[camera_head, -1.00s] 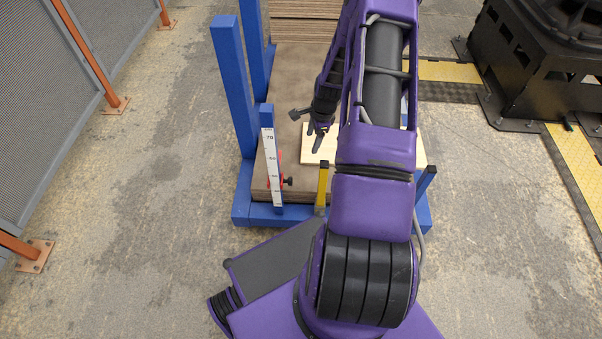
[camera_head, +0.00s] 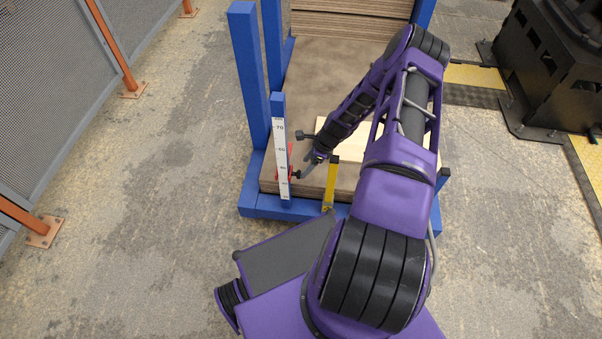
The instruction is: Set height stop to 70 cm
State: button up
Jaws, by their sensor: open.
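The height stop is a red slider (camera_head: 290,164) with a black knob (camera_head: 296,175), low on the blue post beside a white scale (camera_head: 282,160). The scale carries printed numbers, with 70 legible near its top. The slider sits well below the 70 mark, near the lower part of the scale. My gripper (camera_head: 304,171) is open, with its fingertips at the knob from the right. I cannot tell whether the fingers touch the knob or are around it.
A blue frame with upright posts (camera_head: 248,75) surrounds a stack of brown boards (camera_head: 345,60). A pale board (camera_head: 355,134) lies on the brown surface. A yellow upright piece (camera_head: 331,184) stands just right of my gripper. A mesh fence (camera_head: 50,90) is at left, black machinery (camera_head: 545,65) at right.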

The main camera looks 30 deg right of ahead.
aim_at(300, 172)
jog(key=x, duration=0.5)
jog(key=shift+w+a+f+b, duration=0.1)
jog(key=shift+f+b, duration=0.05)
jog(key=shift+b, duration=0.2)
grip_shut()
dwell(1.1)
